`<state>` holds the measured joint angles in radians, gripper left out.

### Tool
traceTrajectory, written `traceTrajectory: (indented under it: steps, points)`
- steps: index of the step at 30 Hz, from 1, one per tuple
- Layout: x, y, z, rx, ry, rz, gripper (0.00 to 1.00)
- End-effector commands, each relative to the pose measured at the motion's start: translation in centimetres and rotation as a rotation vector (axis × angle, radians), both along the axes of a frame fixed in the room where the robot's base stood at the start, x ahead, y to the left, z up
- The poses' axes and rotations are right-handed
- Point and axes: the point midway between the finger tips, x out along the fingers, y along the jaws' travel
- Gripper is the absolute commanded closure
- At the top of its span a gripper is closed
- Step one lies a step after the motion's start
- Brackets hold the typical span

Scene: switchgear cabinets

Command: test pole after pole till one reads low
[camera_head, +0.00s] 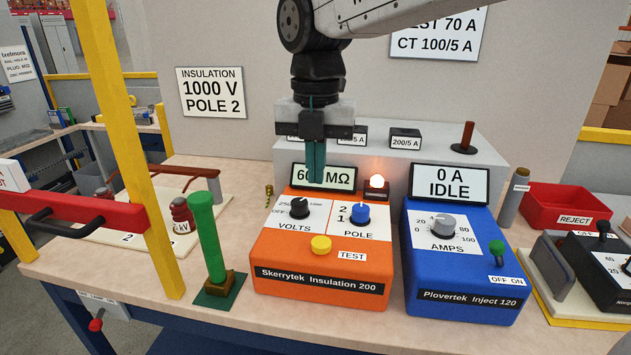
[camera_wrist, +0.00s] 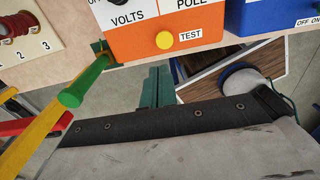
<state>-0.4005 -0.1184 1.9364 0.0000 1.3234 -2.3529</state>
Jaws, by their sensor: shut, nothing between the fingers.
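The orange insulation tester (camera_head: 318,268) stands on the bench with a black VOLTS knob (camera_head: 299,208), a blue POLE knob (camera_head: 360,214) and a yellow TEST button (camera_head: 320,245). Its display (camera_head: 342,178) shows a value in MΩ starting with 6; my fingers hide some digits. An orange lamp (camera_head: 377,182) beside the display glows. I cannot tell exactly where the knobs point. My gripper (camera_head: 316,178) is shut and empty, above the tester in front of its display. The wrist view shows the closed fingers (camera_wrist: 157,88) and the TEST button (camera_wrist: 165,40) apart.
A wall sign (camera_head: 211,92) reads INSULATION 1000 V POLE 2. The blue injector (camera_head: 462,265) at right shows 0 A IDLE. A green upright handle (camera_head: 207,235) and a yellow post (camera_head: 140,150) with a red bar stand left. A red REJECT bin (camera_head: 566,205) is at right.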

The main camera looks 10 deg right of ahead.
Motion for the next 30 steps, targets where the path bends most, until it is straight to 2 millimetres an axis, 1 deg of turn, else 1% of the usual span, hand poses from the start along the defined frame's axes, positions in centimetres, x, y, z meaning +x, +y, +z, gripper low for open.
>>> traceTrajectory:
  steps: [1, 9, 12, 15, 18, 21, 30]
  points:
    - [-0.1, 0.0, -1.0, -0.001, 0.003, 0.0, 1.0]
    - [-0.1, 0.0, -6.9, -0.001, 0.005, -0.001, 1.0]
    - [-0.1, 0.0, -8.8, -0.002, 0.004, -0.001, 1.0]
    - [-0.1, 0.0, -10.2, -0.001, 0.003, -0.001, 1.0]
    - [0.0, 0.0, -11.2, 0.001, 0.002, -0.001, 1.0]
    - [0.0, 0.0, -11.8, 0.0, 0.001, -0.001, 1.0]
    - [0.0, 0.0, -12.0, 0.001, 0.0, -0.001, 1.0]
